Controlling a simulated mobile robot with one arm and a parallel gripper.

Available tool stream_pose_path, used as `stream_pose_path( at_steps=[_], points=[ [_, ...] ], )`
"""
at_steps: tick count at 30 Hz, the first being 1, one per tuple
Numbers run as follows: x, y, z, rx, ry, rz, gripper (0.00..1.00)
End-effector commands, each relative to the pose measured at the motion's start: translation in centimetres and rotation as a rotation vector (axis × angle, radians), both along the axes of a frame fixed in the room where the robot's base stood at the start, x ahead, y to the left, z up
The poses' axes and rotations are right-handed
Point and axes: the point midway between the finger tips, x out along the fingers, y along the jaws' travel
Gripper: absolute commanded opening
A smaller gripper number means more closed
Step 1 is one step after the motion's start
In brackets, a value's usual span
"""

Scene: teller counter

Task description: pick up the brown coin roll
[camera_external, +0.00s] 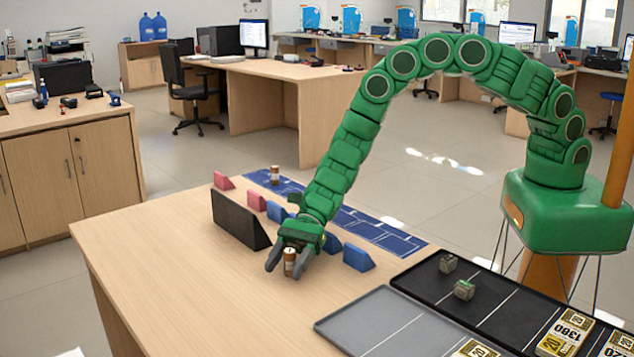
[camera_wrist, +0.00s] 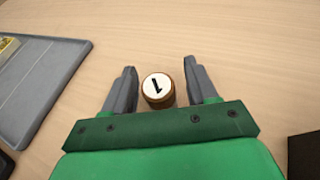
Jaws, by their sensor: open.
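A brown coin roll (camera_external: 289,260) with a white band stands upright on the wooden counter (camera_external: 180,270) in the external view. In the wrist view the brown coin roll (camera_wrist: 157,90) shows its white top with a black mark. My gripper (camera_external: 287,269) is lowered around it from above. In the wrist view my gripper (camera_wrist: 158,75) is open, one grey finger on each side of the roll. A gap shows between the roll and each finger. A second brown roll (camera_external: 275,175) with a pale band stands on the blue mat at the back.
A black block (camera_external: 238,220), pink wedges (camera_external: 223,181) and blue wedges (camera_external: 357,257) stand close behind my gripper. A blue mat (camera_external: 385,237) lies along the back edge. A grey tray (camera_external: 350,325) and a black tray (camera_external: 420,280) are at right. The counter's left is clear.

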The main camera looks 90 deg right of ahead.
Motion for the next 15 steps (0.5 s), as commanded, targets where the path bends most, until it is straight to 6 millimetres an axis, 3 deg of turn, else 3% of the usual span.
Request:
stream_pose_path(
  at_steps=[7, 15],
  points=[
    [0.1, 0.15, -0.06, 0.0, 0.0, -0.001, 0.57],
    [0.09, 0.15, -0.06, 0.0, 0.0, -0.001, 0.18]
  ],
)
